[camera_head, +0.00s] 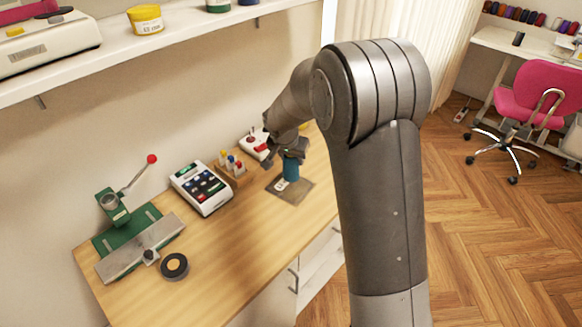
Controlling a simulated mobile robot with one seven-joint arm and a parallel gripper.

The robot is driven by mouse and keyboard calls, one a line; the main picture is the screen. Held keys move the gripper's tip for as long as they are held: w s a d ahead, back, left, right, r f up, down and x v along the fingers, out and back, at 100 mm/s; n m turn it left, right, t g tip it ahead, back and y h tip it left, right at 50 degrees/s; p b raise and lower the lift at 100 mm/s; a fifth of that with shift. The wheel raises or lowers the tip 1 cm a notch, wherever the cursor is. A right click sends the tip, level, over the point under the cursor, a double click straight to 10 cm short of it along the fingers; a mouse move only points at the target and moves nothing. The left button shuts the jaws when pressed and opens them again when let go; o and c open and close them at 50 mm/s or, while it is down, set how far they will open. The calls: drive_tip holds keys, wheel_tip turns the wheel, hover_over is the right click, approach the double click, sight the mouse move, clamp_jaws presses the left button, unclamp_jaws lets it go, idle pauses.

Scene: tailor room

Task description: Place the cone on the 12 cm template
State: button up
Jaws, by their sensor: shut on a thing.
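A teal-blue cone (291,170) is upright beneath my gripper (291,153) at the right part of the wooden workbench. My gripper points down and is shut on the cone's top; the fingertips are small and partly hidden by the wrist. A flat grey-brown square (303,194), probably the template, lies on the bench under the cone. No size marking on it can be read. A small pale patch (281,186) shows at the cone's lower left. I cannot tell whether the cone's base touches the square.
A wooden rack with small bottles (231,167), a keypad device (201,188) and a red-and-white device (256,144) stand near the wall. A green lever press (125,235) and black tape roll (174,266) are left. The front middle of the bench is clear. A shelf (200,31) runs above.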

drive_tip(key=shift+a+f, duration=0.1)
drive_tip(key=shift+f, duration=2)
drive_tip(key=shift+f, duration=0.15)
drive_tip(key=o, duration=1)
